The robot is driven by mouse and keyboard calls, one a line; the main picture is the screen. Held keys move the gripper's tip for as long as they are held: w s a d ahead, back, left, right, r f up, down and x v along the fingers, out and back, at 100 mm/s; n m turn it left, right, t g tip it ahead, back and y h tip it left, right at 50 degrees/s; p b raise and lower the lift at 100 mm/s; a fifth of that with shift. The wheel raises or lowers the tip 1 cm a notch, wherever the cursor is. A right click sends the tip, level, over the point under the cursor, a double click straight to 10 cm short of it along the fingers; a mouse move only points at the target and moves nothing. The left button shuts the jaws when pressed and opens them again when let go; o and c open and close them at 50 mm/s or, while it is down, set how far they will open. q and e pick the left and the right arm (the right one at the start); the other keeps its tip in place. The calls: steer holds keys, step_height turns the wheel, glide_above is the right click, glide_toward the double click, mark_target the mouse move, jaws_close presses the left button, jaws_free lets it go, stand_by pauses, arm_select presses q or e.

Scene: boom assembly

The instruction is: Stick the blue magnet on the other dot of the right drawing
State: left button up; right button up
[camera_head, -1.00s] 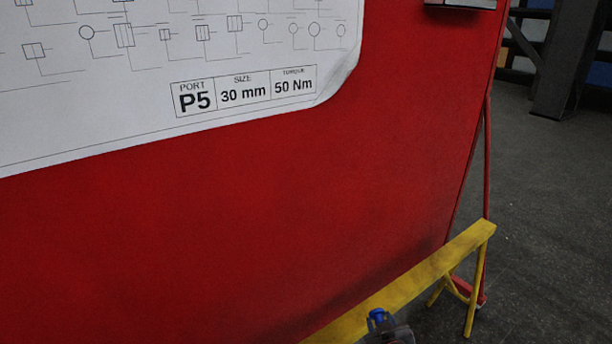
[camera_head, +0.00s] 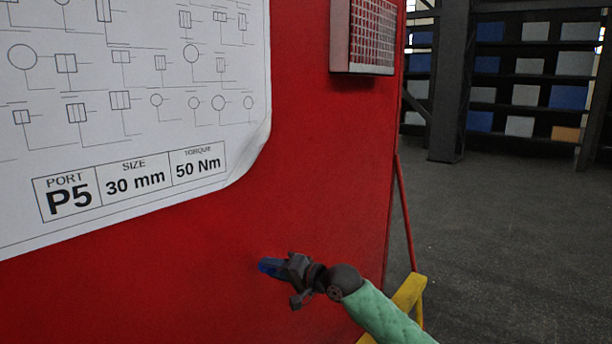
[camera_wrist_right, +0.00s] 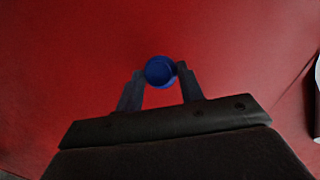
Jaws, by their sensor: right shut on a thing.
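The blue magnet (camera_head: 270,266) is at the tip of my right gripper (camera_head: 284,268), in front of the red panel. In the right wrist view the round blue magnet (camera_wrist_right: 159,71) sits between the two fingers of my right gripper (camera_wrist_right: 159,82), which is shut on it. I cannot tell whether the magnet touches the panel. The drawing (camera_head: 120,140) is a white sheet on the panel at the upper left, with printed symbols and a "P5, 30 mm, 50 Nm" box. Its lower right corner curls. The magnet is below and right of that corner. No dot stands out. My left gripper is out of view.
The red panel (camera_head: 320,180) is bare around my right gripper. A grille box (camera_head: 368,38) sticks out at the panel's upper right. A yellow stand (camera_head: 408,295) is at the lower right. Dark shelves with blue and grey bins (camera_head: 520,95) stand far behind, beyond open floor.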

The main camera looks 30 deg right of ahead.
steer(key=s+d+r+m+y, duration=0.1)
steer(key=s+d+r+y, duration=0.1)
steer(key=r, duration=0.7)
steer(key=s+d+r+m+y, duration=0.2)
steer(key=r, duration=0.8)
steer(key=s+d+r+m+y, duration=0.1)
steer(key=s+d+r+y, duration=0.1)
steer(key=r, duration=0.7)
arm_select(q)
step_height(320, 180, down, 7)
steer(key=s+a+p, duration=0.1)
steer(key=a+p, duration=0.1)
steer(key=p, duration=0.1)
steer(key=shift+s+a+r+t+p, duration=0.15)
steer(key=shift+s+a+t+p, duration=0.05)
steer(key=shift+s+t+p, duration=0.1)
arm_select(e)
steer(key=shift+g, duration=0.3)
steer(key=shift+w+a+f, duration=0.1)
steer(key=shift+w+a, duration=0.5)
steer(key=shift+w, duration=1.2)
steer(key=shift+w+a+f, duration=0.1)
steer(key=shift+w+a, duration=0.45)
steer(key=shift+w, duration=1.3)
steer(key=shift+w+a, duration=0.6)
steer(key=shift+w, duration=1.2)
